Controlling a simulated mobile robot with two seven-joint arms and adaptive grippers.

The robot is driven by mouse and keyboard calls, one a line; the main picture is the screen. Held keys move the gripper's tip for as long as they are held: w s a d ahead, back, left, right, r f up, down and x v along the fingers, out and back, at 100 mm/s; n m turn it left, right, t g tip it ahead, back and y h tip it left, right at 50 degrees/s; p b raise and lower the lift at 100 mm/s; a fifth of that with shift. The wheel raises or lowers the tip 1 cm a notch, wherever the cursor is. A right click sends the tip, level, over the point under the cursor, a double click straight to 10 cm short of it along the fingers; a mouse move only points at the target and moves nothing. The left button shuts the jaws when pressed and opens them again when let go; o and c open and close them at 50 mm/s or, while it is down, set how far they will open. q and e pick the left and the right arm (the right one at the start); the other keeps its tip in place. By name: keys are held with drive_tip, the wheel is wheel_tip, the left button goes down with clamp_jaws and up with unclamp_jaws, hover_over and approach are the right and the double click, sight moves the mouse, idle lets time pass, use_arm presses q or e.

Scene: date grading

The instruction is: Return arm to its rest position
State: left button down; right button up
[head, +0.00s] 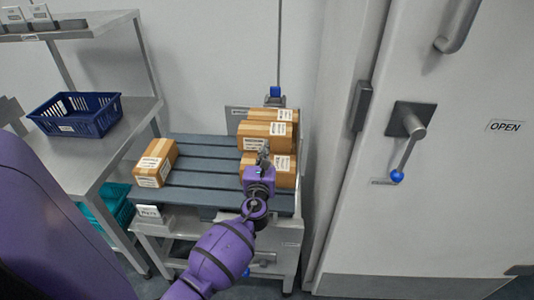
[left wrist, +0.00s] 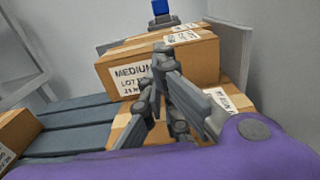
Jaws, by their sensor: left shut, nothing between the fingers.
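My left gripper (head: 263,155) is shut and empty. In the head view it is over the front right part of the grey slatted pallet (head: 200,152), in front of the stacked brown cartons (head: 267,131). In the left wrist view its fingers (left wrist: 160,72) meet in front of a carton labelled MEDIUM (left wrist: 200,58). Another carton (left wrist: 122,118) lies lower, partly hidden behind the fingers. I cannot tell whether the fingers touch a carton. My right gripper is not in view.
A single carton (head: 155,163) lies on the pallet's left side. A blue basket (head: 77,114) stands on the metal shelf (head: 55,150) at left. A white door (head: 450,200) with a blue-knobbed lever (head: 397,176) is at right. The pallet's middle is clear.

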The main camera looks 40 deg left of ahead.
use_arm(q)
drive_tip(key=v, duration=1)
drive_tip(key=shift+w+f, duration=0.1)
